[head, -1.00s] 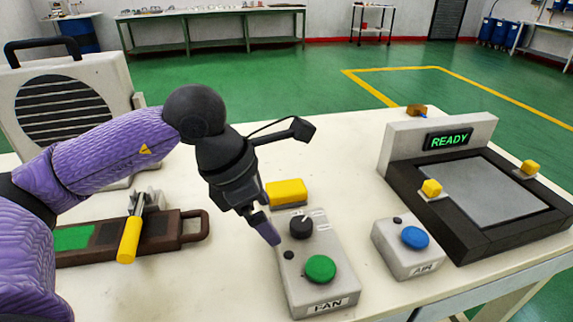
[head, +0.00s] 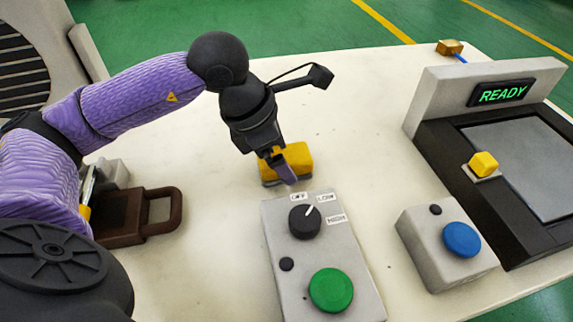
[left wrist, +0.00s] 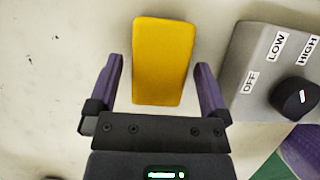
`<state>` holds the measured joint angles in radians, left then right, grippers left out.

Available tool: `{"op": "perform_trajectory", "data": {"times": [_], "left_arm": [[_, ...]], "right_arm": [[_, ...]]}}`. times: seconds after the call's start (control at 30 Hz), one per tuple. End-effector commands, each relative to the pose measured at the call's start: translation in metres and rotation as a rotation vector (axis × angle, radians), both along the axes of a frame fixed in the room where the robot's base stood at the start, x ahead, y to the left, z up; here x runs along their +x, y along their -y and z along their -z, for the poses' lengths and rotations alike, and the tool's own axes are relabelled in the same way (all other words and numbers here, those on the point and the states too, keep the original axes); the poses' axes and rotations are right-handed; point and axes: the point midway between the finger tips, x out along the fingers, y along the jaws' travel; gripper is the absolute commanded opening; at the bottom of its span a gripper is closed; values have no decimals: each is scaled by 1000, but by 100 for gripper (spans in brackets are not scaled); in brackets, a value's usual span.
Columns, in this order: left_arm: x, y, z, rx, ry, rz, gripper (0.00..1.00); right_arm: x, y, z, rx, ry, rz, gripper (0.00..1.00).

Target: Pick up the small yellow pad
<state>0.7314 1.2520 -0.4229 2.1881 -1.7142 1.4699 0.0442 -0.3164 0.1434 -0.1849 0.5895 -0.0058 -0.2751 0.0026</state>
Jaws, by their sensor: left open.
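The small yellow pad (head: 296,158) lies on the white table behind the fan control box, with a grey underside showing in the head view. In the left wrist view the yellow pad (left wrist: 163,55) lies lengthwise ahead of the palm, its near end between the fingertips. My left gripper (head: 278,172) is over the pad, pointing down and partly hiding it. In the left wrist view my left gripper (left wrist: 160,72) is open, one finger on each side of the pad with gaps between. My right gripper is not in view.
The fan control box (head: 328,258) with a black knob and green button stands close to the pad. A box with a blue button (head: 446,245) and a machine reading READY (head: 502,93) are at right. A brown-handled tool (head: 140,215) lies at left. Table behind the pad is clear.

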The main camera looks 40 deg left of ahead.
Motion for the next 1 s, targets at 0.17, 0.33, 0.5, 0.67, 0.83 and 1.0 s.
{"op": "perform_trajectory", "data": {"times": [0.17,0.33,0.5,0.67,0.83,1.0], "left_arm": [[5,4,16,0,0,0,100],[5,4,14,-1,1,0,85],[5,4,14,0,0,0,49],[5,4,14,0,0,0,15],[5,4,14,-1,1,0,12],[5,4,-11,-2,8,1,12]], "right_arm": [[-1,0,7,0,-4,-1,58],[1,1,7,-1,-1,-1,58],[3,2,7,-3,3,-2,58],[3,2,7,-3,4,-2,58],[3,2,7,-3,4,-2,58],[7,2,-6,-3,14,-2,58]]}}
